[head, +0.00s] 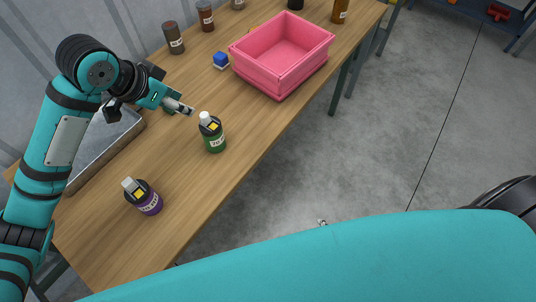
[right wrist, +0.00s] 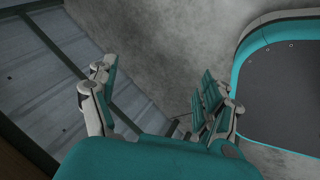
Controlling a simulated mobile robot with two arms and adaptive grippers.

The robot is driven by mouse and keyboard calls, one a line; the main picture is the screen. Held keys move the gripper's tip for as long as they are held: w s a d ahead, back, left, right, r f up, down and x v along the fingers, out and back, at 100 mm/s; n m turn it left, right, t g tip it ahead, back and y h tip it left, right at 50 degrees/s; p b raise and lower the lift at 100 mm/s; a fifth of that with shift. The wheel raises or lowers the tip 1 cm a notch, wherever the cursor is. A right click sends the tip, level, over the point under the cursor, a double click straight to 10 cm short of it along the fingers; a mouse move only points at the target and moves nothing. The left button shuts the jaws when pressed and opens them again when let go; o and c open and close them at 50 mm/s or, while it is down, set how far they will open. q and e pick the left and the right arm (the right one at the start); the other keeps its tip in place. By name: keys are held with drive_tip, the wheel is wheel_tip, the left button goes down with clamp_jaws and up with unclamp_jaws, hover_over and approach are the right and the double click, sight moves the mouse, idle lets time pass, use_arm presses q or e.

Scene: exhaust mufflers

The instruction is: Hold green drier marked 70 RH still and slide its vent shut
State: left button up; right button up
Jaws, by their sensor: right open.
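A green drier (head: 214,140) stands on the wooden table in the head view. It has a black top with a yellow patch, a pale grey piece on top and a white label too small to read. My left gripper (head: 186,109) is just to the upper left of the drier, apart from it and pointing towards it. Its finger opening cannot be made out from this angle. My right gripper (right wrist: 158,88) is open and empty in the right wrist view, with no drier in that view. The drier's vent position cannot be told.
A similar purple container (head: 149,202) stands nearer on the table (head: 190,215). A grey metal tray (head: 98,150) lies behind my left arm. Open floor lies right of the table.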

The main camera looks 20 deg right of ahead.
drive_tip(key=w+r+n+t+y, duration=0.1)
drive_tip(key=w+r+n+t, duration=0.2)
drive_tip(key=w+r+n, duration=0.4)
drive_tip(key=n+t+y, duration=0.3)
drive_tip(key=n+y, duration=0.8)
drive_tip(key=n, duration=1.5)
approach(212, 134)
drive_tip(key=s+d+f, duration=0.2)
drive_tip(key=d+f, duration=0.2)
drive_tip(key=d, duration=0.1)
drive_tip(key=x, duration=1.7)
drive_tip(key=shift+w+a, duration=0.1)
drive_tip(key=c, duration=1.4)
